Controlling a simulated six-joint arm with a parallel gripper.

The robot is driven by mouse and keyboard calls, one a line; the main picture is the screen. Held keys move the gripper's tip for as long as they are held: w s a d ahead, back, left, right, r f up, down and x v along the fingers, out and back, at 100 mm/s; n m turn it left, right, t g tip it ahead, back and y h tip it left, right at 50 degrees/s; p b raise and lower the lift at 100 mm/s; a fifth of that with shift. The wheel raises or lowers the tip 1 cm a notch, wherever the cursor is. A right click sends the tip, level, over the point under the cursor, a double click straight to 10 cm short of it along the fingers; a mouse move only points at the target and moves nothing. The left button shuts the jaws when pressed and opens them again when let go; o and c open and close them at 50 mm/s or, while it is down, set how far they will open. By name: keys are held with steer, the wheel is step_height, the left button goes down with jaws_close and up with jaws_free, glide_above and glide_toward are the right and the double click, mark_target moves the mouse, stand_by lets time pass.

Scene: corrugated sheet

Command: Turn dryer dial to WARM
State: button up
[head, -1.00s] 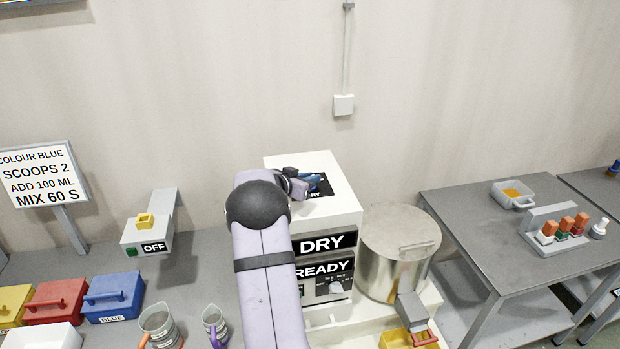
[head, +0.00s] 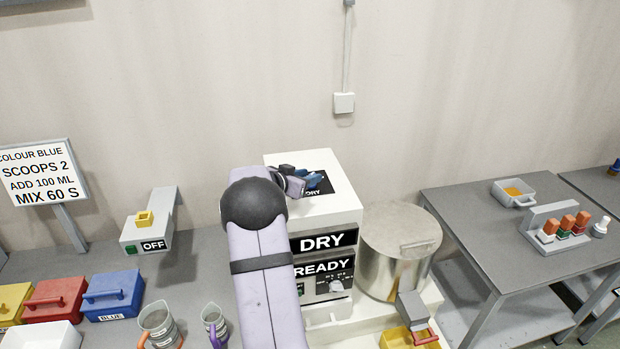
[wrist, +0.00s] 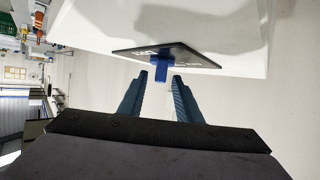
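The dryer is a white box (head: 348,206) with DRY and READY signs on its front. A black plate (head: 323,188) with white lettering lies on its top; in the wrist view the plate (wrist: 190,57) carries a small blue knob (wrist: 160,72). A round pale dial (head: 336,286) with small markings, too small to read, sits on the front panel below READY. My gripper (wrist: 160,78) is open, its two blue fingers pointing at the blue knob, which lies at or just beyond the gap between the tips. In the head view my gripper (head: 312,181) partly hides the plate.
A metal drum (head: 400,258) stands right of the dryer, with a yellow tray (head: 398,338) in front. Coloured bins (head: 112,293), jugs (head: 158,326) and an OFF switch unit (head: 150,243) are on the left bench. A grey table (head: 475,220) stands right.

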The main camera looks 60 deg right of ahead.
steer(key=shift+b+v, duration=1.05)
steer(key=shift+v, duration=1.9)
